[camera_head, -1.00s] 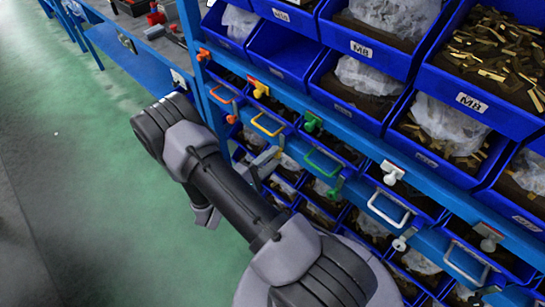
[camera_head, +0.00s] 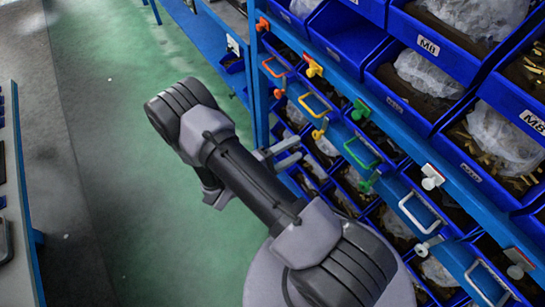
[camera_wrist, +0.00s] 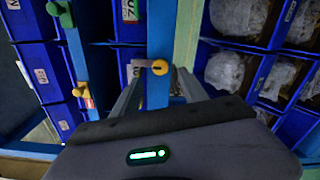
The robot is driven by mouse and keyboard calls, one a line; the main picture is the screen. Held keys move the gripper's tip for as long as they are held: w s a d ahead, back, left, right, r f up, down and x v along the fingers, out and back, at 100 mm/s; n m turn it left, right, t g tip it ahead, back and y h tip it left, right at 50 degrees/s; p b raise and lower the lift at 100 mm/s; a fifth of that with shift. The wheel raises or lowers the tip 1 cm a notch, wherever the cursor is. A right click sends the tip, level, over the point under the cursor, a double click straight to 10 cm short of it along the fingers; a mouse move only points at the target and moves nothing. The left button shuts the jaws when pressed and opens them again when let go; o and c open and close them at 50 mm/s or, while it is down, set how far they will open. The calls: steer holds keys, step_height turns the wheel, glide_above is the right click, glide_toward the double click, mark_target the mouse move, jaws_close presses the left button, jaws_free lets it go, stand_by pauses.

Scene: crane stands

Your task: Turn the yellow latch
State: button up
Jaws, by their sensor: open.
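The lower yellow latch (camera_head: 319,131) sits on a blue rail below a yellow handle (camera_head: 315,103). A second yellow latch (camera_head: 314,67) sits on the upper rail. My gripper (camera_head: 297,150) is open just left of the lower yellow latch and points at the rack. In the wrist view the lower yellow latch (camera_wrist: 159,67) shows between my open fingertips (camera_wrist: 158,82), with its round knob and short lever facing me. I cannot tell whether a finger touches it. The upper yellow latch (camera_wrist: 82,92) shows to the left in the wrist view.
Red (camera_head: 262,24), green (camera_head: 359,110) and white (camera_head: 431,177) latches line the rails beside the yellow ones. Blue bins (camera_head: 430,60) with bagged parts fill the rack. Green floor (camera_head: 110,150) is clear left of my arm. A blue-edged bench (camera_head: 15,190) stands at far left.

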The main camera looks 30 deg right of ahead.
steer(key=a+p, duration=0.1)
steer(key=a, duration=0.9)
steer(key=shift+s, duration=0.4)
